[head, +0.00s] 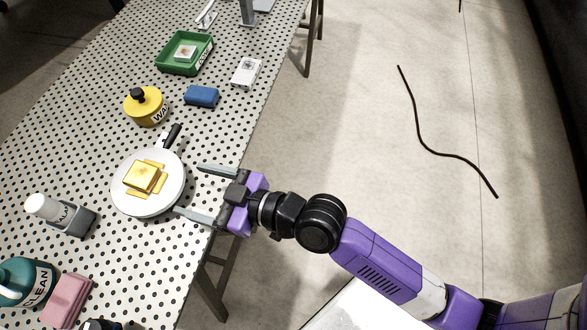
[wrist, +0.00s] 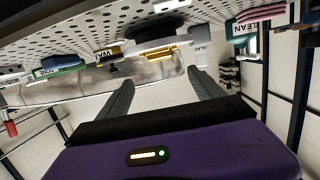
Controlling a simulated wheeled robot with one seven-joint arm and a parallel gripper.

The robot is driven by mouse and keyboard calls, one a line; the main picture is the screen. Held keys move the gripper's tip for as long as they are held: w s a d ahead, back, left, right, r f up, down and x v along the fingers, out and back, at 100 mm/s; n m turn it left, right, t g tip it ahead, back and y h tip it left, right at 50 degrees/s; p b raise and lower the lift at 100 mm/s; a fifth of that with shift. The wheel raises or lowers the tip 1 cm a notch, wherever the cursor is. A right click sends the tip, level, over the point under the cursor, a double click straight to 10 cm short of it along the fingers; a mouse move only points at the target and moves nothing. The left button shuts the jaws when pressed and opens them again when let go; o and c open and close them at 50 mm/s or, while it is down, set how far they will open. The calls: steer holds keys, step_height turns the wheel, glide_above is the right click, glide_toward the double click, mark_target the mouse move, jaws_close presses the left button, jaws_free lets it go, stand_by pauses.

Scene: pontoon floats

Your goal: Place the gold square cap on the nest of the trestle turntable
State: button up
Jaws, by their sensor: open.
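The gold square cap (head: 142,176) sits near the middle of the white round turntable (head: 149,205). Flat gold pieces, which look like the nest, show around its lower edges. I cannot tell how fully the cap is seated. A black handle (head: 170,136) sticks out from the turntable's far side. My gripper (head: 188,189) is open and empty, to the right of the turntable, with its fingers pointing toward it and apart from the cap. In the wrist view, my open fingers (wrist: 161,76) show below a gold strip (wrist: 153,51) by the turntable's dark underside (wrist: 160,32).
Behind the turntable stand a yellow round tin (head: 145,108), a blue block (head: 201,96) and a green tray (head: 183,67). A grey and white bottle (head: 64,214), a teal bottle (head: 27,282) and a pink block (head: 66,300) are nearer on the left. The perforated table's edge runs beneath my gripper.

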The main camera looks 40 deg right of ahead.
steer(key=s+d+f+m+t+h, duration=0.15)
steer(key=s+d+m+h, duration=0.45)
steer(key=s+d, duration=1.15)
steer(key=s+r+h, duration=0.2)
steer(key=s+r, duration=0.2)
steer(key=s, duration=0.5)
steer(key=shift+s+a+r, duration=0.2)
steer(key=shift+s+r, duration=0.2)
